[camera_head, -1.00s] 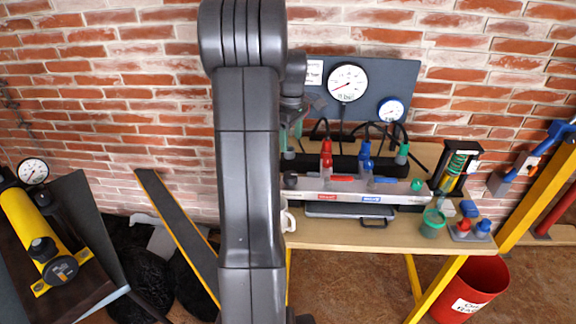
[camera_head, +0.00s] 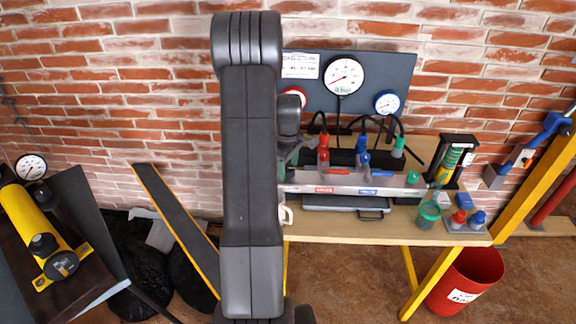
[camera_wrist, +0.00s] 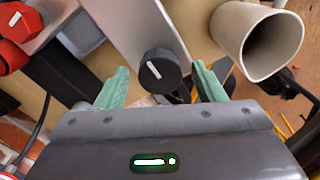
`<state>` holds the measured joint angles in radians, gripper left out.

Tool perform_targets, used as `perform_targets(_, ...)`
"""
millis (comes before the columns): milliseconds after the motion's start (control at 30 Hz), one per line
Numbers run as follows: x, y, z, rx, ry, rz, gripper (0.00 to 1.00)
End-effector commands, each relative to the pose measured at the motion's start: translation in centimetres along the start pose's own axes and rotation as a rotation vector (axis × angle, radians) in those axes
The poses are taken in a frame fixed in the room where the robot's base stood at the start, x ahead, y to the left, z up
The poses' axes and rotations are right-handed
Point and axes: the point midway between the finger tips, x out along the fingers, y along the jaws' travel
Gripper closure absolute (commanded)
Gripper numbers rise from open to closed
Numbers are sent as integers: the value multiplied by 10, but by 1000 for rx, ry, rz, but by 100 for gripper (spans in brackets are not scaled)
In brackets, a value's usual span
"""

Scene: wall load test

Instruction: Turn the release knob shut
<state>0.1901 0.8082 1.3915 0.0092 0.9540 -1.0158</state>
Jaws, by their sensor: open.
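The black release knob (camera_wrist: 158,68) with a white pointer line shows in the wrist view, at the end of a grey metal bar (camera_wrist: 138,25). Its line slants from upper left to lower right. My gripper (camera_wrist: 160,73) is open, with one green finger on each side of the knob and a visible gap to it on both sides. I cannot tell how deep the fingertips reach along the knob. In the head view my arm hides the knob; the bar (camera_head: 345,182) runs right from behind it, and part of a green finger shows beside the arm.
A pale open tube (camera_wrist: 268,42) is close right of my gripper in the wrist view. A red handle (camera_wrist: 15,22) is at upper left. In the head view, red and blue fittings and hoses stand behind the bar on the wooden bench (camera_head: 385,225), below a gauge board (camera_head: 310,90).

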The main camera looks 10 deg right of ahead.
Motion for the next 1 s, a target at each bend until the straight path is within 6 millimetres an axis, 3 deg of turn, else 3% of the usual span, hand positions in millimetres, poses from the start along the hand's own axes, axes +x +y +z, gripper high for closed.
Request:
perform_targets(133, 0, 0, 0, 0, 0, 0, 39)
perform_targets(367, 0, 0, 0, 0, 0, 0, 82)
perform_targets(667, 0, 0, 0, 32, 1, 1, 82)
perform_targets(1000, 0, 0, 0, 243, 5, 2, 82)
